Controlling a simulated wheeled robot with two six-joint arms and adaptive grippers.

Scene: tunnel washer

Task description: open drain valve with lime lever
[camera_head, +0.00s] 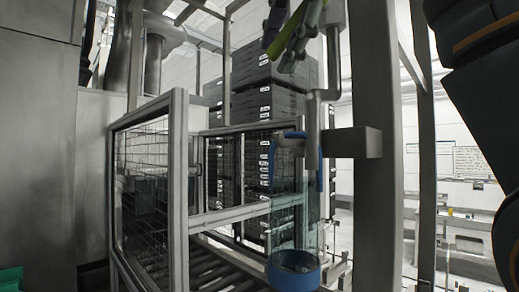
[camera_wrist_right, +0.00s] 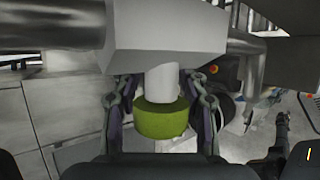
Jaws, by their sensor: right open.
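The lime lever (camera_head: 299,32) shows at the top of the head view, beside a grey vertical pipe and partly cut off by the frame. Dark fingers of my right gripper (camera_head: 281,42) are close to it. In the right wrist view the lime lever end (camera_wrist_right: 160,122) is a thick round grip on a pale stem under a grey block. My right gripper (camera_wrist_right: 161,106) is open, with one finger on each side of the lime grip. Small gaps seem to show at both sides, but contact is hard to judge. I do not see my left gripper.
A clear cylinder with a blue base (camera_head: 294,275) and blue bracket hangs below the pipe. A grey post (camera_head: 374,215) stands right of it. A mesh gate (camera_head: 178,190) is at the left, with stacked black crates (camera_head: 268,108) behind.

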